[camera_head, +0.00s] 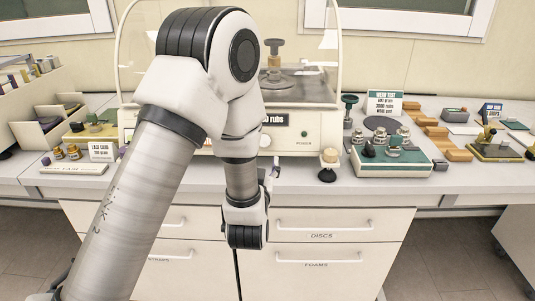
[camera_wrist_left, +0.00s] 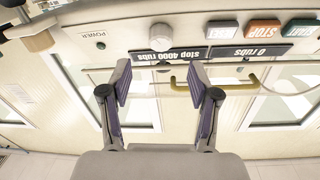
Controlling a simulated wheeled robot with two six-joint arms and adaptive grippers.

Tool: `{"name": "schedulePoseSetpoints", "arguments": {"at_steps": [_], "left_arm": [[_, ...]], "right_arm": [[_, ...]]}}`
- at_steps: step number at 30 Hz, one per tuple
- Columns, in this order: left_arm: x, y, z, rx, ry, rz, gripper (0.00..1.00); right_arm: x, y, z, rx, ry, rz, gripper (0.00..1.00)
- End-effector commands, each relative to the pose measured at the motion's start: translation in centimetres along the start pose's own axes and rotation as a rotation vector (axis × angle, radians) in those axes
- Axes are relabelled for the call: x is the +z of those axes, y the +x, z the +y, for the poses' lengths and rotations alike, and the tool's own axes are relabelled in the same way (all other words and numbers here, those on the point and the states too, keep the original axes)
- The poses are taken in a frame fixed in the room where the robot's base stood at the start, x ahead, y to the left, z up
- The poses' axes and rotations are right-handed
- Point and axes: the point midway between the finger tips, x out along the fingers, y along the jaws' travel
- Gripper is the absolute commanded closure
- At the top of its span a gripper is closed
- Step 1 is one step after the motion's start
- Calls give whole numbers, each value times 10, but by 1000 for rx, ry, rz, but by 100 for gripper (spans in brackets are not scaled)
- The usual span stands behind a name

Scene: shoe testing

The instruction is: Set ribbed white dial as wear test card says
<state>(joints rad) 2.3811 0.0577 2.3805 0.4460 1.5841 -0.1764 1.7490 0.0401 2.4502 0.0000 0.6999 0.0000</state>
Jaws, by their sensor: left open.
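The dial (camera_wrist_left: 161,37), a pale round knob, is on the machine's front panel in the left wrist view, which shows it upside down. A window beside it reads "stop 4000 rubs" (camera_wrist_left: 186,55). My left gripper (camera_wrist_left: 160,78) is open and empty, its fingertips apart and short of the dial, which lies between their lines. In the head view my left arm (camera_head: 155,170) covers the dial. The wear test card (camera_head: 384,103) stands at the right; its small print seems to read 3000 rubs. My right gripper is not in view.
The machine (camera_head: 310,130) has a "0 rubs" window (camera_wrist_left: 252,50) and START (camera_wrist_left: 301,29), STOP (camera_wrist_left: 263,30) and RESET (camera_wrist_left: 222,30) buttons close to the dial. A green tray (camera_head: 392,168) with weights and a small knobbed stand (camera_head: 329,160) are to the right. Drawers (camera_head: 318,236) lie below.

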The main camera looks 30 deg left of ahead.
Motion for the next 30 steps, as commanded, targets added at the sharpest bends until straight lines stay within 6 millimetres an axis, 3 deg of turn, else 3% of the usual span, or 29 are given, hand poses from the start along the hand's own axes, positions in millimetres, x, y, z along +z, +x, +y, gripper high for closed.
{"name": "schedulePoseSetpoints", "arguments": {"at_steps": [5,15,23,25,28,29,30], "left_arm": [[-5,16,-1,-3,-8,6,39],[-4,74,0,-1,-5,6,39],[-3,78,0,1,-3,5,39],[-3,78,0,1,-3,5,56],[-3,78,0,1,-3,5,92],[-3,78,0,1,-3,5,98],[-3,78,0,1,-3,5,98]], "right_arm": [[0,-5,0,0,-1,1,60],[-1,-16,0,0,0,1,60],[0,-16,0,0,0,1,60],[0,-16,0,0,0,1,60],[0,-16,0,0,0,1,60],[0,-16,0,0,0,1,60],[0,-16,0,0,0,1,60]]}}
